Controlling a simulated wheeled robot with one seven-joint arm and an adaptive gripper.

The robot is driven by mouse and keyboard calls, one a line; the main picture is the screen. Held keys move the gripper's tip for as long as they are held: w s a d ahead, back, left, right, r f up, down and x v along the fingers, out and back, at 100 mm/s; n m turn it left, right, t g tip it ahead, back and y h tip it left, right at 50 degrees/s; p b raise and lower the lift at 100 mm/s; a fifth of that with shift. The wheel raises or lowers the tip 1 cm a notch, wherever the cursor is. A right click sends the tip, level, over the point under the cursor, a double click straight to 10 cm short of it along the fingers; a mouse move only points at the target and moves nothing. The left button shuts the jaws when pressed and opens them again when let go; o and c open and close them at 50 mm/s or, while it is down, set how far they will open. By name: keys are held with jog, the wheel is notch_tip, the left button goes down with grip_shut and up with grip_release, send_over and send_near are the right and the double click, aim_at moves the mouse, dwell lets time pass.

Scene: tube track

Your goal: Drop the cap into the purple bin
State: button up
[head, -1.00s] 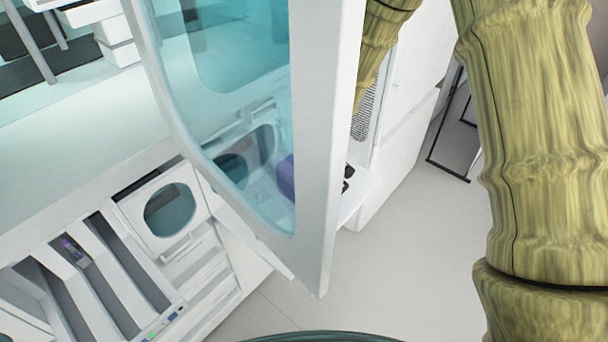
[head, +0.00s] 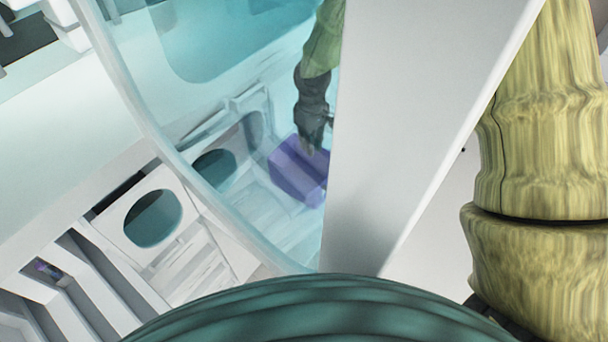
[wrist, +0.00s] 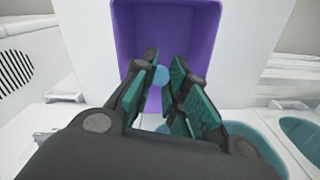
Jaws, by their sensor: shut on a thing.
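The purple bin (head: 298,172) shows through the tinted clear pane in the head view, partly cut off by a white frame. In the wrist view the open-topped purple bin (wrist: 207,28) lies straight ahead of the fingertips. My gripper (wrist: 162,75) is shut on a small blue cap (wrist: 161,76), which shows between the fingertips against the bin. In the head view my dark gripper (head: 313,135) is at the bin's upper edge; the cap cannot be made out there. Whether the fingertips are inside the bin or above it is hard to tell.
A tinted pane with a thick white frame (head: 400,130) stands between the head camera and the bin. A white bench with a round teal opening (head: 153,218) and slotted channels (head: 70,285) lies at left. White surfaces surround the bin in the wrist view.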

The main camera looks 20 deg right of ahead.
jog(key=f, duration=0.1)
jog(key=f+b, duration=0.1)
jog(key=f, duration=0.1)
jog(key=shift+w, duration=0.4)
jog(key=shift+s+d+f+b, duration=0.1)
jog(key=shift+s+f+b, duration=0.05)
jog(key=shift+f+b, duration=0.65)
jog(key=o, duration=0.6)
jog(key=shift+s+r, duration=0.15)
jog(key=shift+r, duration=0.05)
jog(key=shift+o, duration=0.6)
jog(key=shift+f, duration=0.1)
notch_tip(320, 180, up, 12)
